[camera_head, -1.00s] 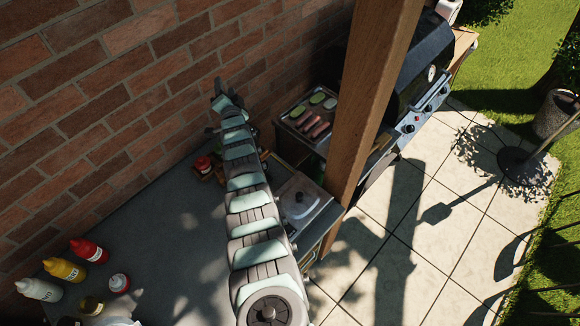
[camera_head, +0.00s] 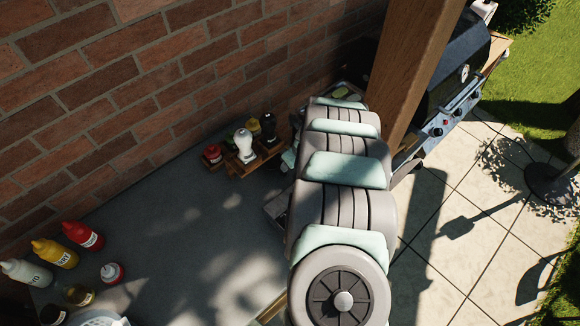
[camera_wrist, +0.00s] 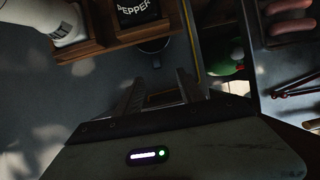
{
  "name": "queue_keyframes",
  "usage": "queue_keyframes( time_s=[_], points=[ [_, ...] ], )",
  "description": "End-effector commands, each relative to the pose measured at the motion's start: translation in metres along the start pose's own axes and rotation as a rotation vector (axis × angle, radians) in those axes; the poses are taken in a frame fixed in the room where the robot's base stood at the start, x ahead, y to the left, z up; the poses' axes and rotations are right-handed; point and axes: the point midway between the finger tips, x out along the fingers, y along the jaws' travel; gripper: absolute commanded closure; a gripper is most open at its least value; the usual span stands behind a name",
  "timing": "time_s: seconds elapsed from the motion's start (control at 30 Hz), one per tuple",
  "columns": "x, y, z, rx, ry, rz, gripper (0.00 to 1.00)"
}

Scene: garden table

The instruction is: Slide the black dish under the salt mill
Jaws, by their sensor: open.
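The salt mill (camera_head: 243,145) is white and stands upright in the wooden rack by the wall. In the wrist view, a white body with dark lettering (camera_wrist: 65,25), apparently this mill, is at top left. A dark rounded thing (camera_wrist: 154,47), probably the black dish, shows at the rack's edge below the pepper mill; shadow hides its full outline. My gripper (camera_wrist: 160,76) is open and empty, its two fingers pointing toward that dark thing with a gap before it. In the head view my arm hides the gripper, and I cannot make out the dish.
The wooden rack (camera_wrist: 100,47) also holds the black pepper mill (camera_wrist: 140,12). A small red-topped jar (camera_head: 212,153) stands at its left. Sauce bottles (camera_head: 60,250) are at lower left. A dark tray with sausages (camera_wrist: 290,22) lies at right. The grey tabletop middle (camera_head: 180,220) is clear.

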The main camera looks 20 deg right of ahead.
Motion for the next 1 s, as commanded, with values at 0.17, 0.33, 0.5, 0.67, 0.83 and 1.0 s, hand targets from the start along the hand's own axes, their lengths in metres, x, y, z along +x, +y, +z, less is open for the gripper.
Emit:
queue_keyframes(
  time_s=[0.17,0.33,0.5,0.67,0.83,1.0],
  points=[
    [-0.002,0.006,-0.004,0.045,0.003,0.023,0.55],
    [-0.002,0.006,-0.004,0.043,0.003,0.022,0.55],
    [0.004,0.005,-0.005,0.041,0.004,0.021,0.55],
    [0.027,0.006,-0.008,0.04,0.006,0.02,0.55],
    [0.043,0.006,-0.005,0.039,0.005,0.021,0.55],
    [0.062,0.008,-0.005,0.038,0.005,0.023,0.55]
  ],
)
